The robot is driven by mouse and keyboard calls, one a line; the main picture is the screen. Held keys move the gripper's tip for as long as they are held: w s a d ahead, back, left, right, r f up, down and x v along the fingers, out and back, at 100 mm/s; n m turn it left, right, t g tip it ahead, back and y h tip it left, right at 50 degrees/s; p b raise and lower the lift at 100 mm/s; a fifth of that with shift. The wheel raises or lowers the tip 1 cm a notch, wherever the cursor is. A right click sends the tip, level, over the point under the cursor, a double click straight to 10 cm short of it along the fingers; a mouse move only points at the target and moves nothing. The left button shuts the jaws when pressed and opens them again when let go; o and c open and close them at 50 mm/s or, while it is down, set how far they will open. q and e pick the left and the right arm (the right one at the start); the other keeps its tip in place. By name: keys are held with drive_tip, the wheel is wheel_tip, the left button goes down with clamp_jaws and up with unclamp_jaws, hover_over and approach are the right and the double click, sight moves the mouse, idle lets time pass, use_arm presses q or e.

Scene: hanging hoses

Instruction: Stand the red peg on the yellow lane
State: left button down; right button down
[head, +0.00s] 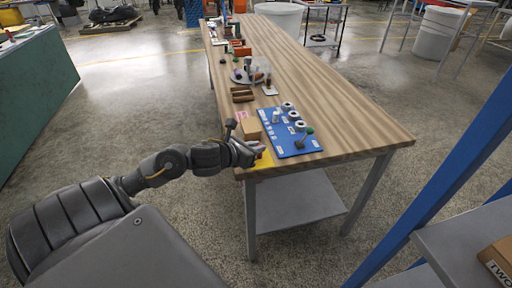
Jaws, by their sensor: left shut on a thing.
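My left gripper (257,151) reaches in from the left over the near left corner of the wooden table. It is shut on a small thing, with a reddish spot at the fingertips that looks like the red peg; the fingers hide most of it. The yellow lane (265,162) is a yellow patch at the table's near left edge, right under and beside the gripper, partly covered by it. I cannot tell whether the peg touches the lane or is upright. My right gripper is not in view.
A blue board (287,143) with white rolls and a green-topped knob lies right of the gripper. A brown tray (242,94) and a round stand are farther back. The table's (350,125) right side is clear. A blue post (440,180) rises at right.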

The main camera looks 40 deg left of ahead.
use_arm(q)
drive_tip(key=c, duration=1.4)
unclamp_jaws()
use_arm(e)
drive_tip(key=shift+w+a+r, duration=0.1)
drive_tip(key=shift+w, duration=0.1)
